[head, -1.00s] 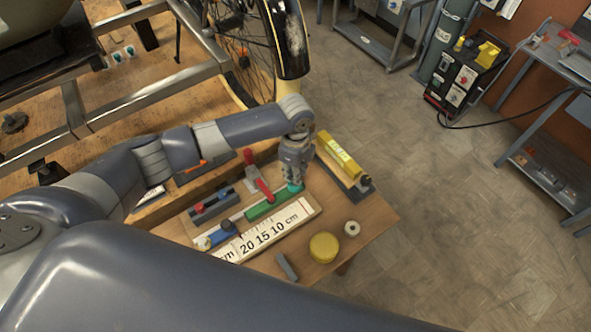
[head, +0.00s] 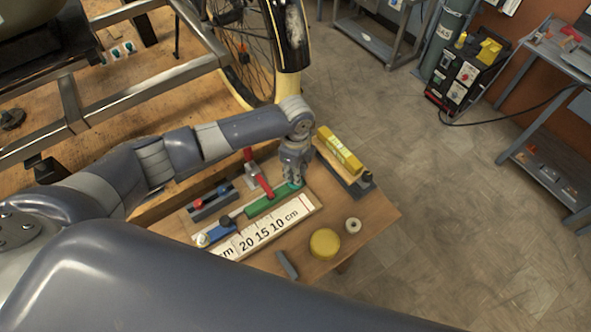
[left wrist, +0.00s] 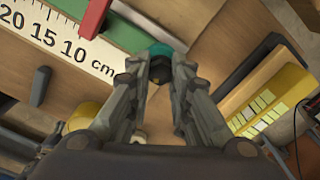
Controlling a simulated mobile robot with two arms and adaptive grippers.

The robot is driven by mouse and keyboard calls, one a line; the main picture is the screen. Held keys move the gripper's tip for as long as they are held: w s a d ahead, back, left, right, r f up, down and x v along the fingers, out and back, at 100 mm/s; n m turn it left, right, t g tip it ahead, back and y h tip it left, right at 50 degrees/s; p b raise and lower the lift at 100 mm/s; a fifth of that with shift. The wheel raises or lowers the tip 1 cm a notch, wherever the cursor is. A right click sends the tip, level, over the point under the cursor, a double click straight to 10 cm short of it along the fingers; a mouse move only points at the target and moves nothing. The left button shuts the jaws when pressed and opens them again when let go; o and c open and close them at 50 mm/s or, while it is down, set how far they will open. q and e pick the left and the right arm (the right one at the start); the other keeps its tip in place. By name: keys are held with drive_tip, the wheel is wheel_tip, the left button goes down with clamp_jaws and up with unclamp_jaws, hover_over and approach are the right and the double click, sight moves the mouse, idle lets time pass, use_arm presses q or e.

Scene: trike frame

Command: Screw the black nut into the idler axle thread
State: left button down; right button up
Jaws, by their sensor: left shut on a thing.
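My left gripper (head: 292,184) points down at the right end of a green fixture (head: 268,201) on the small wooden table. In the left wrist view its fingertips (left wrist: 160,72) are closed around a small dark piece, which looks like the black nut (left wrist: 158,74). A teal round part (left wrist: 157,50) sits directly beyond the fingertips, at the end of the green fixture. The fingers hide most of the nut, and I cannot tell whether it is on a thread. The idler axle cannot be made out clearly. My right gripper is out of view.
A red-handled clamp (head: 256,172) stands by the green fixture. A white ruler board (head: 278,224) lies in front. A yellow block on a dark base (head: 340,150) is close on the right. A yellow round tin (head: 325,242) and a pale ring (head: 353,225) stand near the table edge.

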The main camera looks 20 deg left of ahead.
use_arm(q)
drive_tip(key=shift+f, duration=0.15)
drive_tip(key=c, duration=1.4)
unclamp_jaws()
drive_tip(key=shift+o, duration=0.2)
wheel_tip(320, 180, up, 12)
